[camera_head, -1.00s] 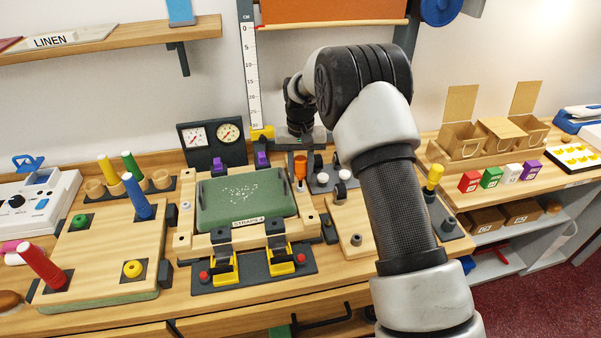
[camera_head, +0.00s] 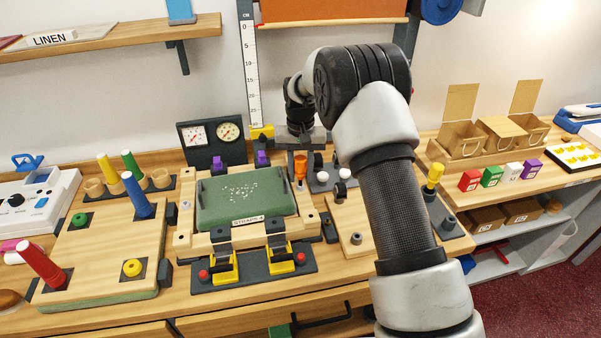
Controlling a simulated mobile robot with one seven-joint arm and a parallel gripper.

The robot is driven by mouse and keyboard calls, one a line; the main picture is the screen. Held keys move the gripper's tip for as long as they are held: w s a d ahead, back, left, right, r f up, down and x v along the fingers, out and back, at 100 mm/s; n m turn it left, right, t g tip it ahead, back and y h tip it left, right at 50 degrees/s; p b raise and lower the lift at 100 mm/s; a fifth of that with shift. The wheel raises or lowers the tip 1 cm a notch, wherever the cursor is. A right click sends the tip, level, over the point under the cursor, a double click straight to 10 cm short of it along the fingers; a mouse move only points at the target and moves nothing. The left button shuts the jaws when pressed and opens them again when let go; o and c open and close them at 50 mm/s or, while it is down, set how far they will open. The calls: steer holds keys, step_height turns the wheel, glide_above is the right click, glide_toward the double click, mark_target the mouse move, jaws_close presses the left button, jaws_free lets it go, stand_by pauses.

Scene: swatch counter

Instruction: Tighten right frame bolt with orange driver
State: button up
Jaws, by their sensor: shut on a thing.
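The orange driver (camera_head: 300,168) stands upright at the right side of the wooden frame (camera_head: 182,243), its lower end over the frame's right edge. My gripper (camera_head: 300,152) is directly above it, pointing down, and is shut on the top of its handle. The fingertips are small and partly hidden at this distance. The right frame bolt is hidden under the driver, so I cannot tell whether the tip sits in it. A green pad (camera_head: 225,208) with a STRAPS label lies in the frame. Yellow and black clamps (camera_head: 222,268) stand at its front.
Two dials (camera_head: 212,134) stand behind the frame, beside an upright ruler (camera_head: 250,70). A board with coloured pegs (camera_head: 100,262) is at left. A yellow-handled tool (camera_head: 433,175) stands right of my arm. Open boxes (camera_head: 463,143) and coloured blocks (camera_head: 490,177) are further right.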

steer(key=m, duration=0.3)
steer(key=shift+m, duration=0.3)
steer(key=m, duration=0.4)
steer(key=shift+a, duration=0.1)
steer(key=m+p, duration=0.1)
steer(key=m, duration=0.5)
steer(key=shift+m, duration=0.4)
steer(key=o, duration=0.8)
